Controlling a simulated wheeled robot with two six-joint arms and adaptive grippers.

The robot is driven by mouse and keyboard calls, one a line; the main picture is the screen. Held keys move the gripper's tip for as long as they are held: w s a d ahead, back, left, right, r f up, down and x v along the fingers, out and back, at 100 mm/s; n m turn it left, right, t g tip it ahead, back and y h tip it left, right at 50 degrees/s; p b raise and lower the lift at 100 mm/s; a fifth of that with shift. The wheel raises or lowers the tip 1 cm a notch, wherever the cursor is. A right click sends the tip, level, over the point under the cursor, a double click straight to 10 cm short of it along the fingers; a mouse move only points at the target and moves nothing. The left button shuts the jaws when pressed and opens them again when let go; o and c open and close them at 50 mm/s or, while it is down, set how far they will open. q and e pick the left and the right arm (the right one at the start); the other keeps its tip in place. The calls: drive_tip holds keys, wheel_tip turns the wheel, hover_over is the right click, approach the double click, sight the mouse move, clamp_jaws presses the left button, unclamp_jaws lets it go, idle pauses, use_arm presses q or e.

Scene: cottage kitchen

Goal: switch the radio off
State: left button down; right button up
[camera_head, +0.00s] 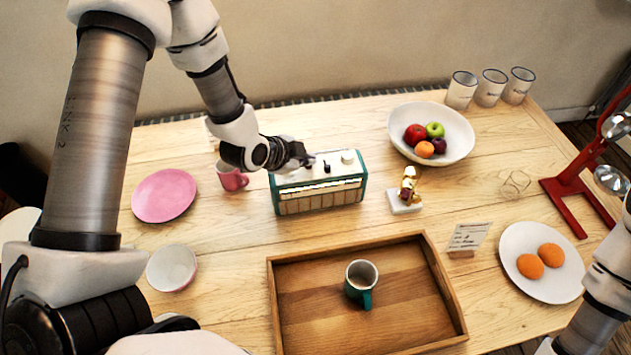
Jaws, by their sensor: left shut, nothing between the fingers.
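The radio (318,190) stands upright on the wooden table, behind the tray. It has a teal case, a pale top with a white knob and small dark controls, and a light front with a grille. My left gripper (306,159) is shut and empty at the left part of the radio's top. Its fingertips are close to the top controls; I cannot tell whether they touch. The gripper hides part of the radio's top left. My right arm shows at the lower right edge, but its gripper is out of view.
A pink mug (232,178) stands just left of the radio, below my left wrist. A small gold figurine (408,186) on a white base stands to the right. A wooden tray (447,290) with a teal mug (359,294) lies in front. A fruit bowl (461,137) stands behind right.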

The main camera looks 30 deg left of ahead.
sight(307, 167)
idle(0.4)
use_arm(q)
drive_tip(key=shift+r+p, duration=0.45)
drive_tip(key=shift+r, duration=0.05)
wheel_tip(307, 167, up, 6)
drive_tip(key=p, duration=0.5)
drive_tip(key=shift+f, duration=0.1)
